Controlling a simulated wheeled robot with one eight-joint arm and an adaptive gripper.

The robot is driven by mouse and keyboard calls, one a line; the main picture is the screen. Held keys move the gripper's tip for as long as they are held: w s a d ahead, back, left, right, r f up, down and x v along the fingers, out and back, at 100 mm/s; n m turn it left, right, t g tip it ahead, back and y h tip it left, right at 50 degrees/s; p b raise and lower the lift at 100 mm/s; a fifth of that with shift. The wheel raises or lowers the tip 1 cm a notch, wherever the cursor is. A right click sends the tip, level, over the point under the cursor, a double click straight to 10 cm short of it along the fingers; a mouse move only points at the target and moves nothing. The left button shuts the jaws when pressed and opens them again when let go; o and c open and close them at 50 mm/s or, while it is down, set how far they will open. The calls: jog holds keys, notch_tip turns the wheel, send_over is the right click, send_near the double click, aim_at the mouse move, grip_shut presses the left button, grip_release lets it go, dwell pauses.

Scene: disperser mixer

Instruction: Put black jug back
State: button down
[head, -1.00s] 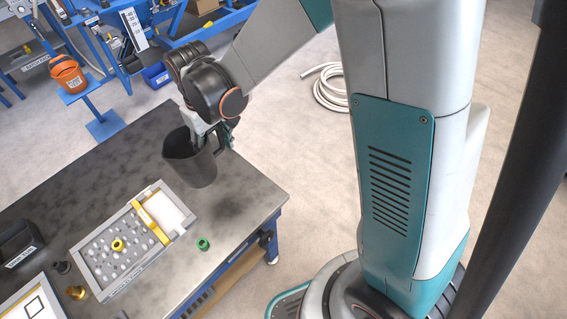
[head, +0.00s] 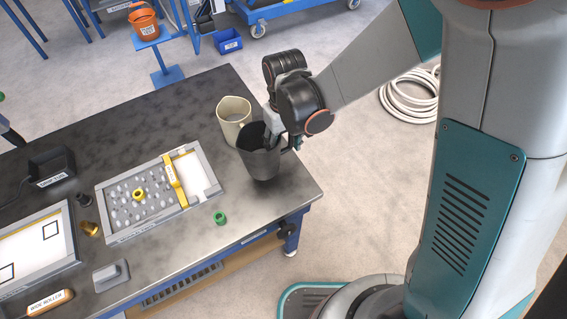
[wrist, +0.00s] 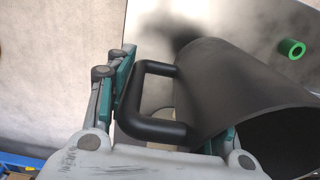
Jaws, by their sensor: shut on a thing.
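The black jug (head: 259,160) is upright at the back right of the dark table (head: 120,125), near its right edge. I cannot tell whether its base touches the table. My gripper (head: 277,135) is shut on it at the rim and handle side. In the wrist view the black jug (wrist: 245,75) fills the right, with its handle (wrist: 160,128) between the fingers of my gripper (wrist: 168,118). One finger is outside the handle and the other is by the rim. A cream jug (head: 232,122) stands just behind and left of the black jug, partly covered by it.
A tray with grey pieces and a yellow strip (head: 173,180) lies left of the jug. A green ring (head: 219,218) lies near the front edge; it also shows in the wrist view (wrist: 292,48). A black box (head: 50,165) is far left. Bare table lies behind the tray.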

jog(key=shift+f+b, duration=1.9)
jog(key=shift+f, duration=1.55)
jog(key=shift+f, duration=0.1)
jog(key=c, duration=0.7)
grip_release()
jog(key=shift+c, duration=0.2)
notch_tip(320, 180, up, 12)
jog(key=p, duration=0.4)
jog(key=shift+d, duration=0.1)
